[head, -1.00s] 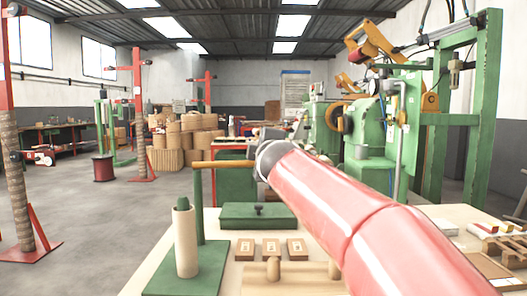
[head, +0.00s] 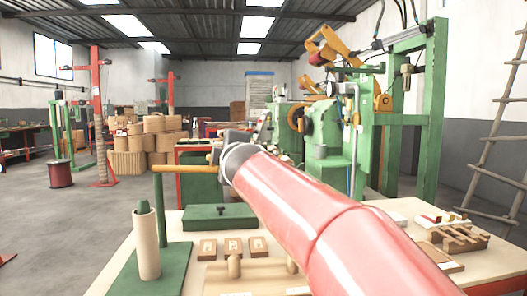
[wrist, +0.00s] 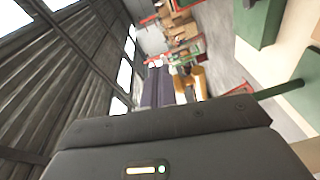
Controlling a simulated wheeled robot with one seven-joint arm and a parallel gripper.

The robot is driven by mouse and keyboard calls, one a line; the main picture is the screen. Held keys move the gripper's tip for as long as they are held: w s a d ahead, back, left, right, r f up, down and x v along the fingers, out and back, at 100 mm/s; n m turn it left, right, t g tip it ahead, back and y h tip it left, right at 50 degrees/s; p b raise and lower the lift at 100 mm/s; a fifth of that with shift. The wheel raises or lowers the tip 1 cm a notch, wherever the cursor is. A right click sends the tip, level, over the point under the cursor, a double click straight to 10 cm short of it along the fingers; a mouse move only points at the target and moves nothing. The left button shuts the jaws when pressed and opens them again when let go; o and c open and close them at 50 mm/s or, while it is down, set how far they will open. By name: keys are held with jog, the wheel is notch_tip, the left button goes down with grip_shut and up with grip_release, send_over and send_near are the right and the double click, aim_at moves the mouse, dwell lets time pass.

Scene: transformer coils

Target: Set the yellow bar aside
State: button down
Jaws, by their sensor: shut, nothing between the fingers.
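The yellow bar (head: 185,168) lies level in the head view, running from the top of a green post (head: 159,205) at its left to the end of my red arm. My arm covers its right end. My gripper (head: 234,138) is a dark shape beyond the arm's end, its fingertips hard to make out there. In the wrist view my gripper's fingers (wrist: 160,86) are together with nothing between them. The green post also shows in the wrist view (wrist: 282,89). Whether the gripper touches the bar I cannot tell.
A pale table (head: 120,284) carries a green base with a cream cylinder (head: 147,245), a green box (head: 219,217), small wooden blocks (head: 233,247) and a wooden rack (head: 455,236). Green machines (head: 340,140) stand behind at right. Open floor lies at left.

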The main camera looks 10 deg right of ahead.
jog(key=s+d, duration=0.2)
jog(key=d, duration=0.6)
jog(key=shift+d+p, duration=0.25)
jog(key=shift+p, duration=0.05)
jog(key=shift+s, duration=0.1)
